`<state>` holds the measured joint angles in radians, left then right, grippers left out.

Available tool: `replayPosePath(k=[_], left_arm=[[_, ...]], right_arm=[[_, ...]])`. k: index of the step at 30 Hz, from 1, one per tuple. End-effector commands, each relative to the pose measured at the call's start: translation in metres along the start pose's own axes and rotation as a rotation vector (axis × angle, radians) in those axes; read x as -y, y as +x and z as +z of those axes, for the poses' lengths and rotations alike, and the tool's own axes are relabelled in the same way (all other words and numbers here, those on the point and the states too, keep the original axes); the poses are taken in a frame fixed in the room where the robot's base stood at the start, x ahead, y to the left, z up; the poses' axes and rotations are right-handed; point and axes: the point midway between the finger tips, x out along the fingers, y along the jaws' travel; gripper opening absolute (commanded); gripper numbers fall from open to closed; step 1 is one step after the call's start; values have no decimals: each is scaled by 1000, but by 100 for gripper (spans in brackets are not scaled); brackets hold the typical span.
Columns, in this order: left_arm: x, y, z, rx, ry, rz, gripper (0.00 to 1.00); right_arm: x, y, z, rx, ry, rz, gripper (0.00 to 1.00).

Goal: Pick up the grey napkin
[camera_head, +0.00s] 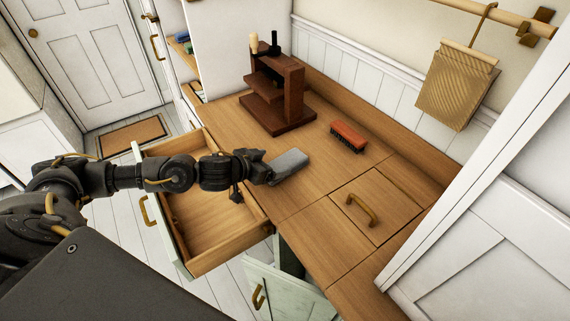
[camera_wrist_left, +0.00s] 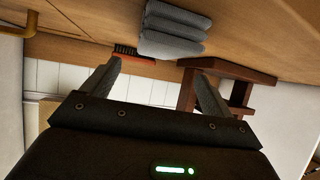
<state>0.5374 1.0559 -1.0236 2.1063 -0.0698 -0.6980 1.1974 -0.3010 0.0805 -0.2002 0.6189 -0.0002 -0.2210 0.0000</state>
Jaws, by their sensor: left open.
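The grey napkin (camera_head: 291,161) lies folded on the wooden counter near its front edge. In the left wrist view the napkin (camera_wrist_left: 174,30) shows as a ribbed, layered stack beyond the fingertips. My left gripper (camera_head: 266,172) is beside the napkin's left end in the head view, and whether it touches is unclear. In the left wrist view the left gripper's fingers (camera_wrist_left: 157,76) are spread apart with nothing between them. My right gripper is not in view.
An open, empty drawer (camera_head: 208,234) lies below my left arm. A red-brown brush (camera_head: 348,136) and a dark wooden stand (camera_head: 287,95) sit farther back on the counter (camera_head: 300,195). A tan cloth (camera_head: 457,85) hangs from a rail. A cabinet door (camera_head: 285,298) stands open below.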

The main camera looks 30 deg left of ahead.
Motion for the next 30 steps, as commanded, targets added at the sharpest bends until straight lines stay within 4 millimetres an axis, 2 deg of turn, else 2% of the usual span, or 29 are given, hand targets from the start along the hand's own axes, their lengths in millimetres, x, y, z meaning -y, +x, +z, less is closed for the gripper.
replayPosePath(k=[5, 12, 15, 23, 30], left_arm=[[-1, 7, 0, 0, 1, 1, 86], [-3, 42, 4, -1, 0, 2, 86], [-3, 50, 5, -1, 2, 1, 86], [-3, 53, 6, 0, 2, 2, 86], [-3, 53, 6, 0, 2, 2, 56]], right_arm=[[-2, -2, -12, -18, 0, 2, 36], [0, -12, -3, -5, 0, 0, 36], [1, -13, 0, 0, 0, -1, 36], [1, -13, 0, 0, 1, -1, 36], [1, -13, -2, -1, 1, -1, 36]])
